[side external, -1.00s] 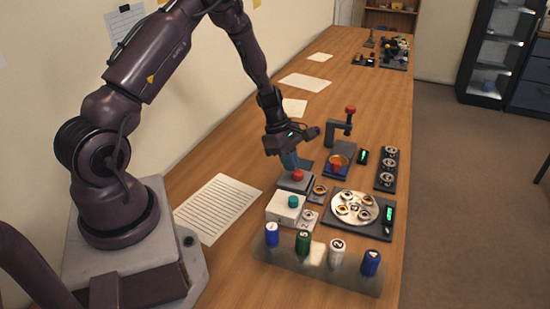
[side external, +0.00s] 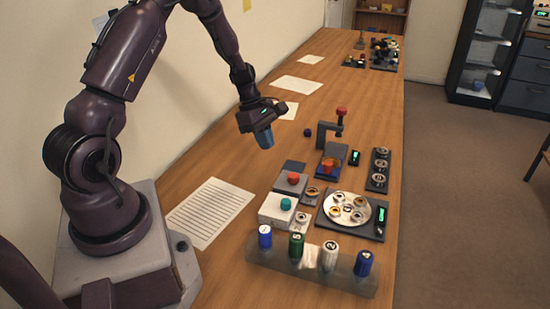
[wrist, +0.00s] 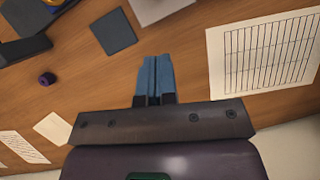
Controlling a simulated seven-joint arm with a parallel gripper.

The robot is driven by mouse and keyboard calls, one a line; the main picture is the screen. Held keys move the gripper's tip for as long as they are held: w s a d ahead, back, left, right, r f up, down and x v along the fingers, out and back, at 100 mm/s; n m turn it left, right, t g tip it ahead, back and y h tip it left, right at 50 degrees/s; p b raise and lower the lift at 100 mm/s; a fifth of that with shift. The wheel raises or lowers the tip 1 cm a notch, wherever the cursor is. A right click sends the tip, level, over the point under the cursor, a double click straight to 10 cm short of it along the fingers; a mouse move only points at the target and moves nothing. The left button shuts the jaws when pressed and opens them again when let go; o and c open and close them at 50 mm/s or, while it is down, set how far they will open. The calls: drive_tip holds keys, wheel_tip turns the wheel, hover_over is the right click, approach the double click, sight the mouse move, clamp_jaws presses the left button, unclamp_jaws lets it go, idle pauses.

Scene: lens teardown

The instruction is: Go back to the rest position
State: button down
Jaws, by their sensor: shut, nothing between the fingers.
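My gripper (side external: 264,137) is shut and empty, raised above the table behind and left of the device with the red button (side external: 293,178). Nothing touches the fingers.
The table (side external: 240,253) also holds a teal-button box (side external: 285,206), a round dish of small rings (side external: 340,196), a rack of numbered bottles (side external: 320,275), a red-knobbed press (side external: 327,140) and a lined sheet (side external: 211,212). A small dark cap (wrist: 47,79) lies on bare wood.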

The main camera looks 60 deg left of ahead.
drive_tip(key=s+d+r+m+t+y, duration=0.1)
drive_tip(key=s+d+r+m+y, duration=0.1)
drive_tip(key=s+d+r+m, duration=0.6)
drive_tip(key=s+d+r+m+t+y, duration=0.1)
drive_tip(key=s+d+r+m+t, duration=0.1)
drive_tip(key=s+d+r+m, duration=0.6)
drive_tip(key=d+r+m, duration=0.4)
drive_tip(key=r+m, duration=0.4)
drive_tip(key=shift+r+y, duration=0.4)
